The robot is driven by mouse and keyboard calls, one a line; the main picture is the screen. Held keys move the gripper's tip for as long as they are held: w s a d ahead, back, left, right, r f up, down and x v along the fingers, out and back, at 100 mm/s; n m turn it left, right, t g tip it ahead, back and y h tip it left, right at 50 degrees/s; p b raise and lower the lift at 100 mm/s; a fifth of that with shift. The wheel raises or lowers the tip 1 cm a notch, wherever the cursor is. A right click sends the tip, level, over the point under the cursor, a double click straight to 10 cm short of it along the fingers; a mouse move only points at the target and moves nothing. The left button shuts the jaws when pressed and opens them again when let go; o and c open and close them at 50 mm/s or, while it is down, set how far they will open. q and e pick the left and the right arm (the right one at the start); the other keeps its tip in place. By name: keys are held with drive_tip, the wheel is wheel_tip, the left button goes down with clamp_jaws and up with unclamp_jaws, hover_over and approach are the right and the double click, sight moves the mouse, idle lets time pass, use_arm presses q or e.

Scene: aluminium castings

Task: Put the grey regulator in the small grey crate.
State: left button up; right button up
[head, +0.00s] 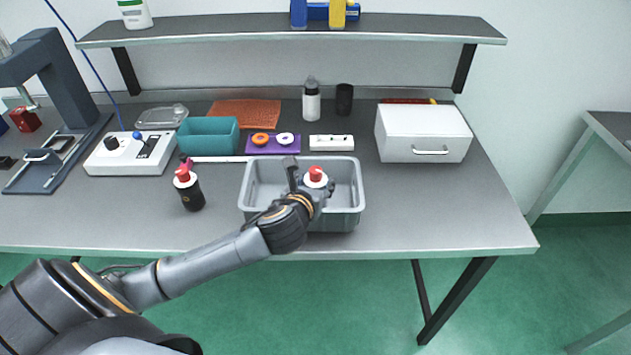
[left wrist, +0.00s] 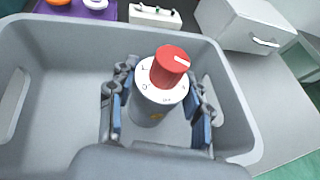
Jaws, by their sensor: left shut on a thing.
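The grey regulator (left wrist: 153,108) has a grey body, a white dial face and a red knob. It is upright between the fingers of my left gripper (left wrist: 160,122), which is shut on it. In the head view the regulator's red knob (head: 315,173) shows above my wrist, and its body is mostly hidden. The small grey crate (head: 257,163) stands near the front of the bench, and its rim also shows in the left wrist view (left wrist: 112,20). The regulator is within the crate's outline; I cannot tell whether it touches the floor. My right gripper is not in view.
A black regulator with a red knob (head: 190,193) stands left of the crate. Behind are a teal bin (head: 208,136), a purple board (head: 272,147), a white switch block (head: 331,142) and a white drawer box (head: 424,134). The bench front right is clear.

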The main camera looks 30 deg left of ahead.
use_arm(q)
drive_tip(key=shift+f, duration=0.1)
drive_tip(key=o, duration=1.4)
drive_tip(key=shift+s, duration=0.1)
drive_tip(key=v, duration=1.2)
drive_tip(key=shift+d, duration=0.1)
